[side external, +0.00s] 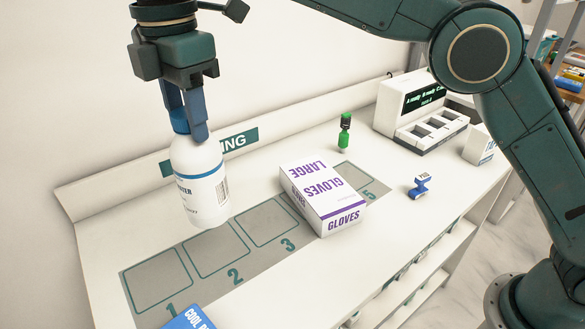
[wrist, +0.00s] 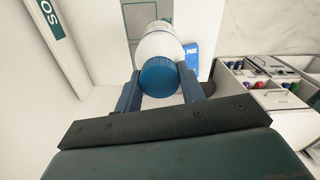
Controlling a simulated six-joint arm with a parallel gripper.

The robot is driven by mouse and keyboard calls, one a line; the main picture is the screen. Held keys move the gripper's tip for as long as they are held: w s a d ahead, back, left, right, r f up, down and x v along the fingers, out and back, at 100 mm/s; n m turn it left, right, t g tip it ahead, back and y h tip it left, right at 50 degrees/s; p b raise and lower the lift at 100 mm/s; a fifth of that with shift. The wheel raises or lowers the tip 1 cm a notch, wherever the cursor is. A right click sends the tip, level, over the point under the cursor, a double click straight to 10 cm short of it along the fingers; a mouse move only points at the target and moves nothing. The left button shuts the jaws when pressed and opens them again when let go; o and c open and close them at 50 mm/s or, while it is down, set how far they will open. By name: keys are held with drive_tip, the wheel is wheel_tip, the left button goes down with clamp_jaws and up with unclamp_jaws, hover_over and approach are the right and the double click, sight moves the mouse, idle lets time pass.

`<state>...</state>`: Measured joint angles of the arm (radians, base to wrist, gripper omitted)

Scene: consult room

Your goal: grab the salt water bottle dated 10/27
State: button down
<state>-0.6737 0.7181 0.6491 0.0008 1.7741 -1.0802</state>
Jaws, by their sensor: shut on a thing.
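A white bottle (side external: 201,185) with a blue cap and a blue-printed label hangs in my gripper (side external: 190,122), above the numbered mat near squares 1 and 2. The label shows part of a word ending in "TER" and a barcode; the date is too small to read. In the wrist view the blue cap (wrist: 159,76) sits between the two blue fingers of my gripper (wrist: 160,85), with the white bottle body (wrist: 158,42) beyond it. The fingers are shut on the bottle near its cap.
A gloves box (side external: 322,198) stands on the mat (side external: 240,262) around square 4. A blue cool pack (side external: 189,318) lies near square 1. A green bottle (side external: 344,133), a blue stamp (side external: 419,187) and a white device (side external: 415,110) stand farther right. Squares 1 to 3 look clear.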

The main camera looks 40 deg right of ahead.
drive_tip(key=shift+w+r, duration=0.1)
drive_tip(key=shift+r, duration=1.65)
